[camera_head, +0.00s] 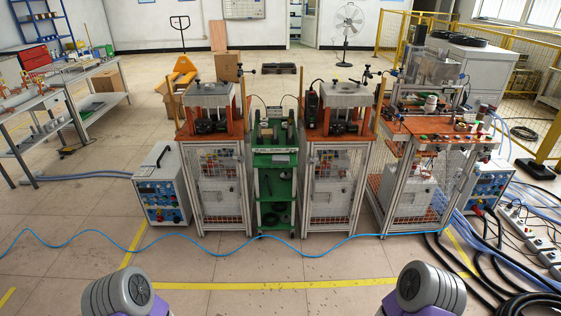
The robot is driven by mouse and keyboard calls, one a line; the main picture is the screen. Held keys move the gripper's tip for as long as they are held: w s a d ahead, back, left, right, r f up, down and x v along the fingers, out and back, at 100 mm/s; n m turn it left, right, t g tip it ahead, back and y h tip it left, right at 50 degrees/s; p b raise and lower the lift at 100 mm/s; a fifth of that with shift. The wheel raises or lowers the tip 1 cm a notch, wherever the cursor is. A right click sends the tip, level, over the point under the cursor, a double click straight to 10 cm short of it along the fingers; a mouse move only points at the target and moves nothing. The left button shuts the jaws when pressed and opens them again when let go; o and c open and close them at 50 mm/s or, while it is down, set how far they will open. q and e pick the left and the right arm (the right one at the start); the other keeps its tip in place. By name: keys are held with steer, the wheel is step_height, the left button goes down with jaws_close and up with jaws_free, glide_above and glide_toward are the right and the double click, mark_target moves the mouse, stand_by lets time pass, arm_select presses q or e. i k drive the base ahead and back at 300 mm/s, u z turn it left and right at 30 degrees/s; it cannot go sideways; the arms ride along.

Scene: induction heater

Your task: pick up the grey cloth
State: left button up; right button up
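I cannot clearly make out a grey cloth anywhere in the head view. A small dark-topped item on the green cart (274,203) and the small things on the workstations are too small to identify. Only rounded grey and purple links of my two arms show at the bottom left and bottom right edges. Neither gripper is in view, so I cannot tell what they hold.
Three orange-topped workstations stand ahead, the right one (432,127) with buttons. A control box (160,187) stands at left. A blue hose (200,238) crosses the floor. Black cables and power strips (535,240) lie at right. A workbench (107,96) stands far left. Near floor is mostly clear.

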mark_target(276, 159)
steer(key=u, duration=0.9)
steer(key=k, duration=1.15)
steer(key=u, duration=1.05)
steer(key=i, duration=0.75)
steer(key=z, duration=0.5)
steer(key=i, duration=2.55)
steer(key=z, duration=0.95)
steer(key=i, duration=1.6)
steer(key=z, duration=1.25)
